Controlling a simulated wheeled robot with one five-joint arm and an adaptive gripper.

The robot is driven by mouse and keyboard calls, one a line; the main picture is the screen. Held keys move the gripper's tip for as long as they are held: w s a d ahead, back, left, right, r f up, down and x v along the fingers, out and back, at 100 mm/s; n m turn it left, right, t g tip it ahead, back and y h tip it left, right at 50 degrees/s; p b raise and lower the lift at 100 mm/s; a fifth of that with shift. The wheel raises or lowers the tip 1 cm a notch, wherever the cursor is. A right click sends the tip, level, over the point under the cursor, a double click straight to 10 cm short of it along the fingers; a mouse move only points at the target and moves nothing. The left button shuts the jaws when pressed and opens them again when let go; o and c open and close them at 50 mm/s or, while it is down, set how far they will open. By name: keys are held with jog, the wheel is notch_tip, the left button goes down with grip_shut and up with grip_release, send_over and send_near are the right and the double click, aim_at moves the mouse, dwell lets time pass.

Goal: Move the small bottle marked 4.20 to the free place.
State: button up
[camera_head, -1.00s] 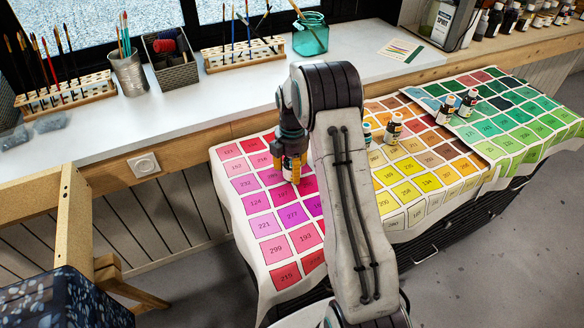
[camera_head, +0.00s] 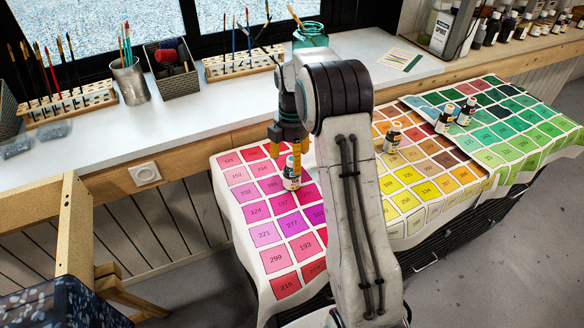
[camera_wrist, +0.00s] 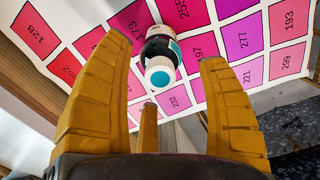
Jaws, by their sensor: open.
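A small dark bottle (camera_head: 291,175) with a pale label stands upright on the pink and magenta part of the colour chart (camera_head: 247,282). In the wrist view the same bottle (camera_wrist: 160,52) shows a white cap with a teal top, beyond my fingers. My gripper (camera_head: 289,152) has yellow fingers, is open and empty, and is just above the bottle. In the wrist view the fingers (camera_wrist: 160,62) are spread wide. The label marks are too small to read, so I cannot tell which bottle bears 4.20.
An orange-capped bottle (camera_head: 392,137) stands on the yellow and brown chart. Two more bottles, one (camera_head: 445,118) beside another (camera_head: 467,111), stand near the green chart. My arm hides the middle of the charts. A white counter (camera_head: 190,110) with brush racks lies behind.

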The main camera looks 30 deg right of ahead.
notch_tip(320, 180, up, 3)
jog(key=shift+r, duration=0.2)
jog(key=shift+s+r, duration=0.1)
jog(key=shift+r, duration=0.45)
jog(key=s+a+r+m+t, duration=0.1)
jog(key=s+a+r+m, duration=0.35)
jog(key=s, duration=0.25)
jog(key=s+a+r+m+t, duration=0.1)
jog(key=s+a+r+m, duration=0.3)
jog(key=s, duration=0.3)
jog(key=s+a+f+m+t, duration=0.1)
jog(key=s+m, duration=0.6)
jog(key=s, duration=0.8)
jog(key=shift+a+f, duration=0.3)
jog(key=shift+a, duration=0.3)
